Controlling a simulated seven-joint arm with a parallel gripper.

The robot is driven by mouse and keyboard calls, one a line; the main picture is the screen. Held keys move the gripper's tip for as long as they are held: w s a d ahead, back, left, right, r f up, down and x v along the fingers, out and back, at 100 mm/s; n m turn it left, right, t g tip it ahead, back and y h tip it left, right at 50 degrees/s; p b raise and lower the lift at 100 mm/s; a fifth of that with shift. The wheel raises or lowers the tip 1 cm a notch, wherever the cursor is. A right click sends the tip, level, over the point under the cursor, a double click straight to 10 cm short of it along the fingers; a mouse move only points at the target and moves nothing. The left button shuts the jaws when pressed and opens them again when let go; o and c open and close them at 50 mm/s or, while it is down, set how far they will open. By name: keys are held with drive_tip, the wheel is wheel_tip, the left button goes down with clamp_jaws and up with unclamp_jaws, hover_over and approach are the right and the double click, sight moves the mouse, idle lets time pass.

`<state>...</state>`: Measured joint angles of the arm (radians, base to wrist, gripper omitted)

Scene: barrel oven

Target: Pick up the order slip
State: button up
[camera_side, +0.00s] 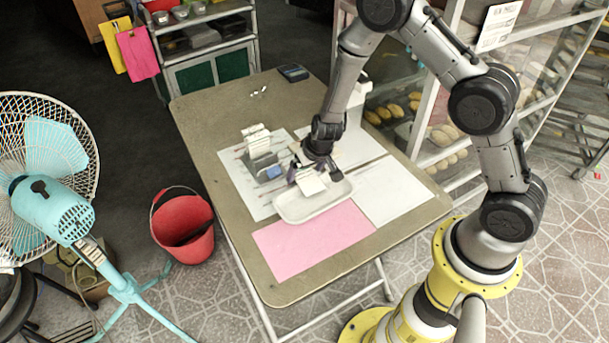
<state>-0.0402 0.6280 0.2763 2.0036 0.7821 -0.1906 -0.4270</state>
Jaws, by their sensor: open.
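A small white slip (311,184), which looks like the order slip, is at the back of a white tray (290,212) on the table. My gripper (306,174) points down over the tray's back edge, close around the slip. Its fingers are open and dark, and they partly hide the slip. I cannot tell whether a finger touches the slip. A grey holder (263,163) with upright white slips and a blue piece stands on the table to the left of my gripper.
The table (215,110) carries white sheets (392,190) and a pink sheet (310,240). A small dark device (293,73) lies at the back edge. A bread rack (440,130) stands close on the right. A red bucket (182,226) and a fan (55,205) stand left of the table.

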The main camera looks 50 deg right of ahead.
drive_tip(key=shift+f, duration=0.2)
idle(0.4)
drive_tip(key=c, duration=1.3)
drive_tip(key=shift+c, duration=0.2)
drive_tip(key=shift+r, duration=0.2)
drive_tip(key=shift+r, duration=0.6)
drive_tip(key=s+r, duration=1.2)
drive_tip(key=s, duration=0.2)
drive_tip(key=shift+a, duration=0.2)
